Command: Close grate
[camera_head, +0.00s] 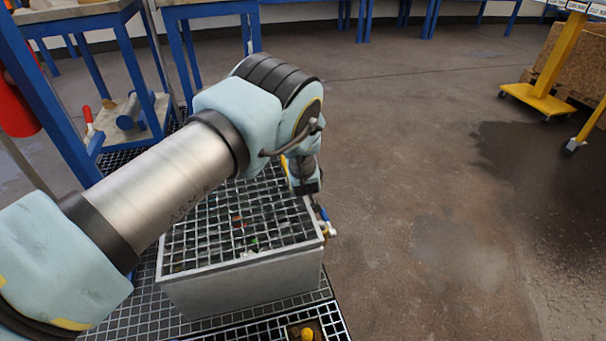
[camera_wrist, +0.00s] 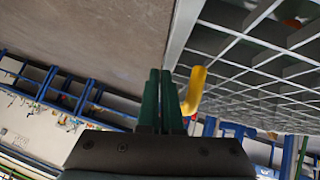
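A grate (camera_head: 225,228) of square metal bars spans the top of a grey box (camera_head: 245,285). In the head view it looks level with the rim, but my arm hides its far left part. My gripper (camera_head: 307,188) is at the box's right side, near the far right of the grate. In the wrist view its green fingers (camera_wrist: 160,72) are side by side, with no object visible between them. A yellow handle (camera_wrist: 193,90) stands just right of the fingers, beside the grate (camera_wrist: 255,60); I cannot tell whether they touch.
A blue-handled valve (camera_head: 325,216) sticks out at the box's right side. A blue-framed bench (camera_head: 130,60) stands at the left. The floor (camera_head: 420,170) to the right is open, with a yellow-framed cart (camera_head: 550,85) far right.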

